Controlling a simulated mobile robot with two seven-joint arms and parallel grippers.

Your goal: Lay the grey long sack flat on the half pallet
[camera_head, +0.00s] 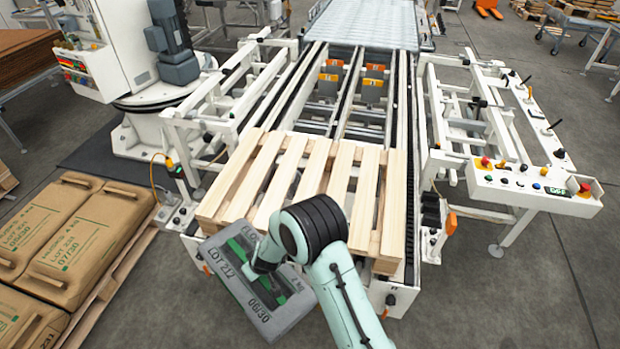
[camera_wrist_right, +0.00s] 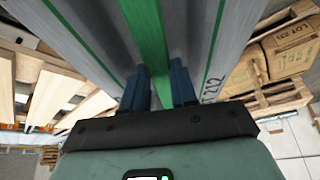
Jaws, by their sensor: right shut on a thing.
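The grey long sack (camera_head: 230,290), with a green band and printed lettering, hangs at the near left corner of the half pallet (camera_head: 318,165) in the head view. It is tilted and covers part of that corner; I cannot tell whether they touch. The pallet is bare slatted wood on the conveyor. My right gripper (camera_head: 268,284) is shut on the sack. In the right wrist view both fingers (camera_wrist_right: 159,88) grip the sack (camera_wrist_right: 98,28) at its green band. My left gripper is not in view.
Brown sacks (camera_head: 80,238) lie on a wooden pallet (camera_head: 125,262) at the left. A control panel (camera_head: 530,185) stands at the right of the conveyor. White conveyor frames flank the half pallet. Floor (camera_head: 500,295) is clear at the lower right.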

